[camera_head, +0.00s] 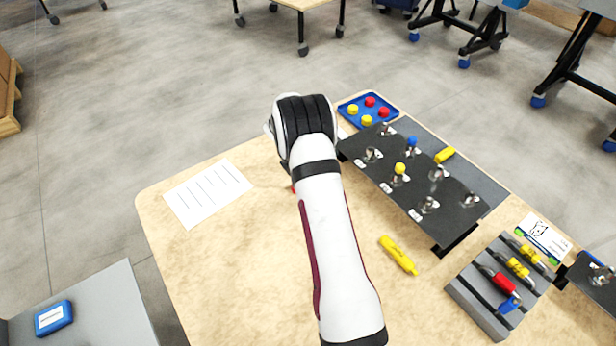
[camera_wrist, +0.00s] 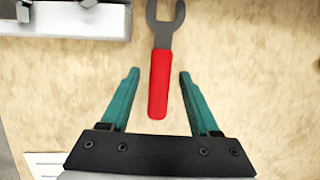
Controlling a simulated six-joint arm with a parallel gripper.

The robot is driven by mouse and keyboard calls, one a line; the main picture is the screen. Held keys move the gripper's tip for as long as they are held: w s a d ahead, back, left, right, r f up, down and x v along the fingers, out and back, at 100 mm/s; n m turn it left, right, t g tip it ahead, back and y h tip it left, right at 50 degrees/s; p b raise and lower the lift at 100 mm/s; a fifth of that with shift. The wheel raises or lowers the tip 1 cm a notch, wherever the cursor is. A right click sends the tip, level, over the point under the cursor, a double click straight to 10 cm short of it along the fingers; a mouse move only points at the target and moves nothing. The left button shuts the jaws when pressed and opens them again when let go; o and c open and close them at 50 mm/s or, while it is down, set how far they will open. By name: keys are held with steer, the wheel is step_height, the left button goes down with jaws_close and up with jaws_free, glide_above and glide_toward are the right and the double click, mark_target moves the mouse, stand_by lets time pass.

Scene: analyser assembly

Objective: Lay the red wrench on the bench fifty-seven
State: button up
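The red-handled wrench (camera_wrist: 159,82) shows in the wrist view with its grey open jaw pointing up and away. It appears to lie flat on the wooden bench (camera_wrist: 250,70). My gripper (camera_wrist: 158,73) is open, with its two green fingers apart on either side of the red handle and a gap on both sides. In the head view my white arm hides the gripper and nearly all of the wrench; only a small red bit (camera_head: 293,188) shows beside the arm. The bench top (camera_head: 240,260) is pale wood. No number is legible on it.
A black panel with metal fittings (camera_head: 420,215) and a blue tray of caps (camera_head: 345,111) stand to the right. A yellow tool (camera_head: 398,255) lies near a grey tool rack (camera_head: 478,308). A paper sheet (camera_head: 208,193) lies at left. The front-left bench is clear.

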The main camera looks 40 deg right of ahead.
steer(key=v, duration=1.5)
steer(key=shift+r, duration=0.35)
steer(key=o, duration=0.5)
steer(key=shift+a, duration=0.1)
steer(key=shift+o, duration=0.2)
steer(key=s+d+r+m, duration=0.3)
steer(key=s+d+r, duration=0.1)
steer(key=s+d, duration=0.1)
steer(key=shift+s+d+m+g, duration=0.15)
steer(key=shift+s+m+g, duration=0.1)
steer(key=shift+m+g, duration=0.05)
steer(key=s+d+r+m+y, duration=0.2)
steer(key=s+r+m, duration=0.45)
steer(key=s, duration=0.55)
steer(key=s+d+r+m+y, duration=0.2)
steer(key=s+r+m, duration=0.5)
steer(key=s, duration=0.5)
step_height(320, 180, down, 11)
steer(key=shift+d+r+m, duration=0.15)
steer(key=shift+d+m, duration=0.05)
steer(key=shift+m, duration=0.25)
